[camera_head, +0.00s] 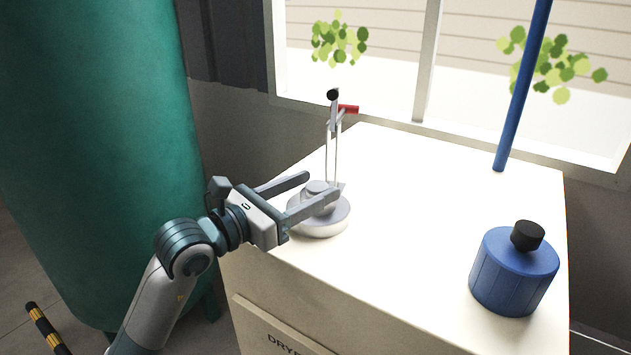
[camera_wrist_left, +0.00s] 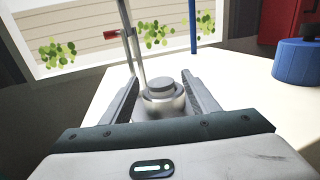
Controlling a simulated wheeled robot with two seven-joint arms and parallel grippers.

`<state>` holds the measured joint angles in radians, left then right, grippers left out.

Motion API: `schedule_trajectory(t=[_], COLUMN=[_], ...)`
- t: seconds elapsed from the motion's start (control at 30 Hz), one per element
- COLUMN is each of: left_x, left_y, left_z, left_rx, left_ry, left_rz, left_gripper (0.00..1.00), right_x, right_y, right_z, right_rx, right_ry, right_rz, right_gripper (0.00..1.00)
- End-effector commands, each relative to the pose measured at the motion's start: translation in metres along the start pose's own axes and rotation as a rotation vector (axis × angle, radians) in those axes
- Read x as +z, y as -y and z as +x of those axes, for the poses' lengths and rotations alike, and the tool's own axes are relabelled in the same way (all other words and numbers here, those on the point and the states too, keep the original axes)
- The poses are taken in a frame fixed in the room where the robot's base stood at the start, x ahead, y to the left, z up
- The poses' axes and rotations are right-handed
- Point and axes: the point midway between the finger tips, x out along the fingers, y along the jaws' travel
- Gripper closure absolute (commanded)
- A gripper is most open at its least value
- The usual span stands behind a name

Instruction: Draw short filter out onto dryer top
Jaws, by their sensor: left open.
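The dryer (camera_head: 410,200) is a white cabinet with a flat, pale top. On its left part stands a round silver metal body (camera_head: 322,225) with a stepped knob, and thin upright rods with a red lever (camera_head: 347,109) rise behind it. I cannot tell which part is the short filter. My left gripper (camera_head: 322,186) reaches in from the left, open, its fingers level around the silver knob. In the left wrist view the knob (camera_wrist_left: 161,86) shows between the two fingers, with gaps visible on both sides. My right gripper is not in view.
A blue cylinder with a black cap (camera_head: 513,272) stands on the dryer top at the right. A blue pole (camera_head: 522,90) rises at the back edge. A large green tank (camera_head: 95,150) stands left. The middle of the top is clear.

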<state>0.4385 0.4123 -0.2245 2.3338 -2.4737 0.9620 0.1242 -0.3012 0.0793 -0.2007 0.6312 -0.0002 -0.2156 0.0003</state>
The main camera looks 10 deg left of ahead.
Motion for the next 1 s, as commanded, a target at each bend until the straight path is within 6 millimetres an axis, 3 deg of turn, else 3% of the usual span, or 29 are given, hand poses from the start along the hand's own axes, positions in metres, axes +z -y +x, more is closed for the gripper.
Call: schedule_trajectory(t=[0.2, 0.5, 0.57, 0.7, 0.77, 0.8, 0.9, 1.0], left_x=[0.001, 0.0, 0.0, 0.0, 0.0, 0.0, 0.0, 0.0], left_y=[0.0, 0.001, 0.001, 0.0, 0.0, 0.0, 0.0, 0.0], left_z=[0.014, 0.015, 0.015, 0.015, 0.015, 0.015, 0.015, 0.015], left_rx=[-0.001, -0.001, 0.0, 0.0, 0.0, 0.0, 0.0, 0.0], left_ry=[0.001, 0.0, 0.0, 0.0, 0.0, 0.0, 0.0, 0.0], left_rz=[0.0, 0.001, 0.001, 0.001, 0.001, 0.001, 0.001, 0.001], left_gripper=[0.45, 0.45, 0.55, 0.88, 0.9, 0.77, 0.95, 0.95], right_x=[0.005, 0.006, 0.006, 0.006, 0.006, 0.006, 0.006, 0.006], right_y=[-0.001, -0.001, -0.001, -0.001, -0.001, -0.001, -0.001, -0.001], right_z=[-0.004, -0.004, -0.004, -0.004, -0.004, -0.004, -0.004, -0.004], right_rx=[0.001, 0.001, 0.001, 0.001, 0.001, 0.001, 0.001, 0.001], right_ry=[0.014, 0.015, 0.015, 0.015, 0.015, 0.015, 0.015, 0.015], right_rz=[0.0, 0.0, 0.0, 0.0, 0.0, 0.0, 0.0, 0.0], right_gripper=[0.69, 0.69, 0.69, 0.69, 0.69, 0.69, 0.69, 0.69])
